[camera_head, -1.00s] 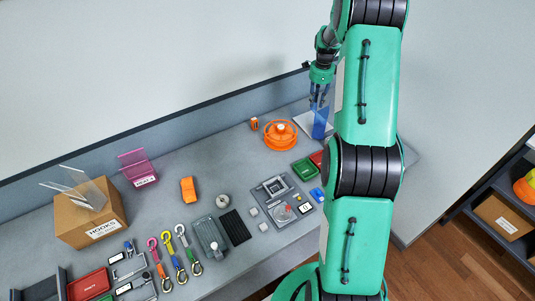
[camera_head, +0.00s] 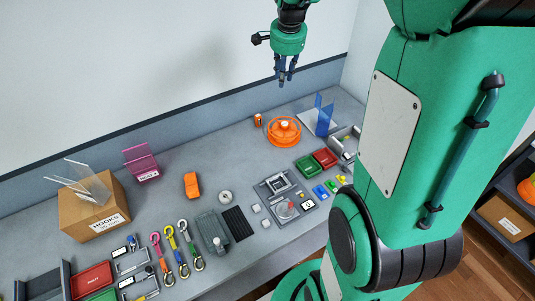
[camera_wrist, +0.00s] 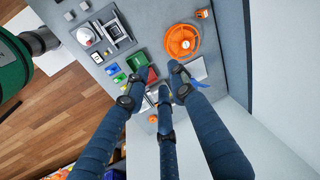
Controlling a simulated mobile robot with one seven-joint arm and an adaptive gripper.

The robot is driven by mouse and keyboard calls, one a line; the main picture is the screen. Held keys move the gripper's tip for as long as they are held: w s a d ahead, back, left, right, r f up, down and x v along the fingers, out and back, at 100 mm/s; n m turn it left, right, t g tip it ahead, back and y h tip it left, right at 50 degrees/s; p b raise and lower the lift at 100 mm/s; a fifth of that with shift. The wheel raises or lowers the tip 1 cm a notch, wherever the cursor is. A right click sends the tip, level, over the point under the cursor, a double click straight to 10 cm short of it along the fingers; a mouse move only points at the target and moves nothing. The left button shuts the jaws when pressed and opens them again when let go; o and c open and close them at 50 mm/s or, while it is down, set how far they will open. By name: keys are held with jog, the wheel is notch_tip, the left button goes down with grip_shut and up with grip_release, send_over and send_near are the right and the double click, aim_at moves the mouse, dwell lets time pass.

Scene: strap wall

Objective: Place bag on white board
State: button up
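The bag appears to be the blue see-through piece (camera_head: 324,116) standing upright on the white board (camera_head: 304,117) at the far right end of the bench. In the wrist view, a corner of the white board (camera_wrist: 198,70) shows beside a fingertip, and the blue piece is mostly hidden behind the fingers. My gripper (camera_head: 285,82) is up in the air, left of and above the blue piece and apart from it. Its fingers (camera_wrist: 160,80) are spread in the wrist view, with nothing held between them.
An orange round fixture (camera_head: 284,131) stands just left of the board. Green (camera_head: 310,164) and red (camera_head: 326,157) trays lie in front of it. A grey wall panel (camera_head: 240,96) runs behind the bench. The bench's left half holds a cardboard box (camera_head: 92,212) and several straps.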

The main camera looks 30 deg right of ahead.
jog(key=s+a+r+n, duration=0.4)
jog(key=s+a+r, duration=0.1)
jog(key=s+a, duration=0.25)
jog(key=s+a+n+t, duration=0.1)
jog(key=s+a+n, duration=0.4)
jog(key=s+a, duration=0.3)
jog(key=s+a+n+t+y, duration=0.1)
jog(key=s+a+n, duration=0.4)
jog(key=s, duration=0.9)
jog(key=a+t, duration=0.1)
jog(key=a, duration=0.2)
jog(key=shift+s+f+n, duration=0.15)
jog(key=shift+s+n, duration=0.1)
jog(key=shift+n, duration=0.15)
notch_tip(320, 180, down, 12)
jog(key=b, duration=1.1)
jog(key=shift+b, duration=0.4)
